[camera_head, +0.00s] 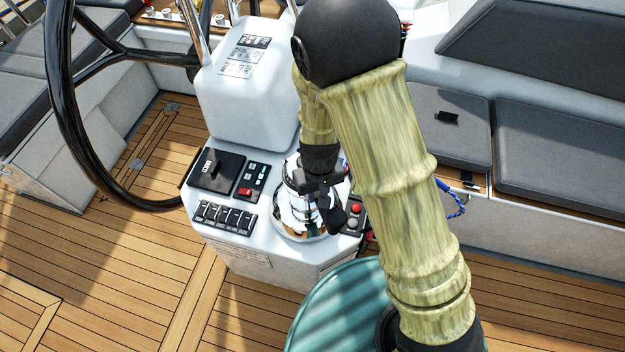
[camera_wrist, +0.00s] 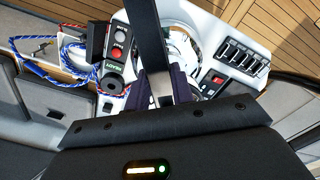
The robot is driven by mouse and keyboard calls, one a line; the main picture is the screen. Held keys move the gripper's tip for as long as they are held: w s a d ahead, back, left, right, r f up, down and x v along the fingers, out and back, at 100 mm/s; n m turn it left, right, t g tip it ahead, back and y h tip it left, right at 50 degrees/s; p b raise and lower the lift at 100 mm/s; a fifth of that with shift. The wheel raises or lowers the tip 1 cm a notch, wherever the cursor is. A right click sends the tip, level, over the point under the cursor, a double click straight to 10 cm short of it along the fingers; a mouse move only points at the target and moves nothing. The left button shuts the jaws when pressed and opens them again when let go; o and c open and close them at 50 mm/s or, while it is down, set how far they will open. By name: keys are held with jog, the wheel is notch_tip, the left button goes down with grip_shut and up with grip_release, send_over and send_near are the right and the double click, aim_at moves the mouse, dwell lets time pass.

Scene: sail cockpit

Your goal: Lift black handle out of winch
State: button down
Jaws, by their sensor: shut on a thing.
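The chrome winch (camera_head: 292,212) stands on the right part of the white console and is partly covered by my arm. My gripper (camera_head: 320,186) is above its right side, pointing down. The black handle (camera_head: 335,215) shows as a dark piece below my gripper, in front of the chrome. In the wrist view my gripper (camera_wrist: 161,90) is shut on the black handle (camera_wrist: 150,38), whose bar runs to the top edge of the picture. The winch (camera_wrist: 182,45) is behind the bar there. Whether the handle still sits in the winch socket is hidden.
A button panel (camera_head: 354,217) is close right of the winch. The steering wheel (camera_head: 58,100) stands at left. Blue rope (camera_wrist: 78,72) is coiled near the buttons.

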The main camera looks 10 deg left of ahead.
aim_at(318, 193)
jog(key=shift+r+p, duration=1.75)
jog(key=shift+r, duration=0.4)
